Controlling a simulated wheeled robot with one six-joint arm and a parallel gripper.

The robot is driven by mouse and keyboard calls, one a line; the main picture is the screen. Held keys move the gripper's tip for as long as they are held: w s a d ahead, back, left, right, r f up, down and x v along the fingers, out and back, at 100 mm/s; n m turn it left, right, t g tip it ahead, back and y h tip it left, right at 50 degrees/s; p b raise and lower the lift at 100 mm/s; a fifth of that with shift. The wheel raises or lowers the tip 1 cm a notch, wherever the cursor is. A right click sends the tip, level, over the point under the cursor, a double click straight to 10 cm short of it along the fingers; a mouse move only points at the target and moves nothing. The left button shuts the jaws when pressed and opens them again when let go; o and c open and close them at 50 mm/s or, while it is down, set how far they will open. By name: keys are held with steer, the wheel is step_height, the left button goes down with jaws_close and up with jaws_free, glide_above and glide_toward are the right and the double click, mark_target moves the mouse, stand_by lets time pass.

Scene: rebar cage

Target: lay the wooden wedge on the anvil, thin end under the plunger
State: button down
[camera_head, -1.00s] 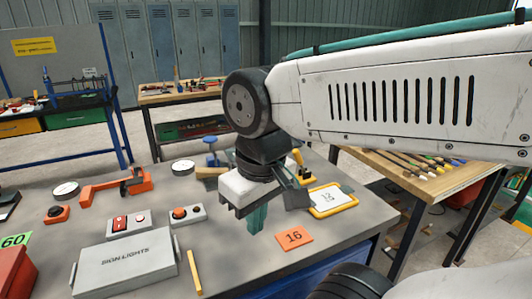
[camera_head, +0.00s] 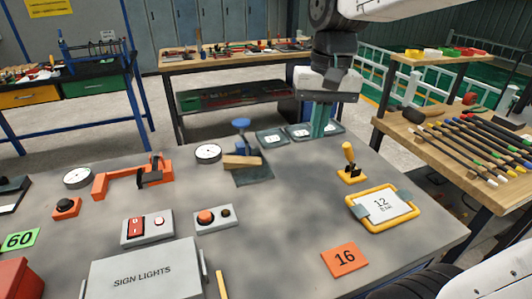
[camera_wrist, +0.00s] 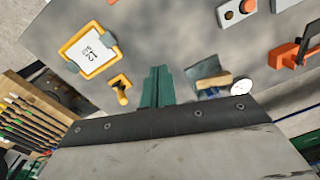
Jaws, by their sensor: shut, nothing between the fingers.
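A small press with a blue knobbed plunger (camera_head: 241,125) stands towards the back of the grey bench. The tan wooden wedge (camera_head: 242,161) lies crosswise at the plunger's foot, above a dark plate (camera_head: 254,177); it also shows in the wrist view (camera_wrist: 214,81). The anvil's surface is not clearly seen, and I cannot tell which end of the wedge is thin or whether it touches the plunger. My gripper (camera_head: 319,132) has green fingers, shut and empty, pointing down to the right of the press, apart from the wedge. The fingers also show in the wrist view (camera_wrist: 158,74).
Shallow grey trays (camera_head: 272,138) lie behind and beside my gripper. A round dial (camera_head: 208,153) and an orange clamp (camera_head: 125,179) are left. The bench middle is clear.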

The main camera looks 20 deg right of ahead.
steer(key=w+f+m+g, duration=0.1)
steer(key=w+f+m, duration=0.2)
steer(key=w, duration=1.2)
steer(key=m+g+y, duration=0.1)
steer(key=m, duration=0.2)
glide_toward(262, 166)
steer(key=w+d+r, duration=0.3)
steer(key=w+d, duration=0.1)
steer(key=d, duration=0.1)
steer(key=x, duration=0.9)
steer(key=shift+w+a, duration=0.1)
steer(key=shift+a, duration=0.05)
steer(key=shift+s+a+f, duration=0.25)
steer(key=shift+s+a, duration=0.55)
steer(key=shift+a, duration=0.1)
steer(key=shift+s+a, duration=0.55)
steer(key=shift+a, duration=0.1)
steer(key=shift+s+a, duration=0.6)
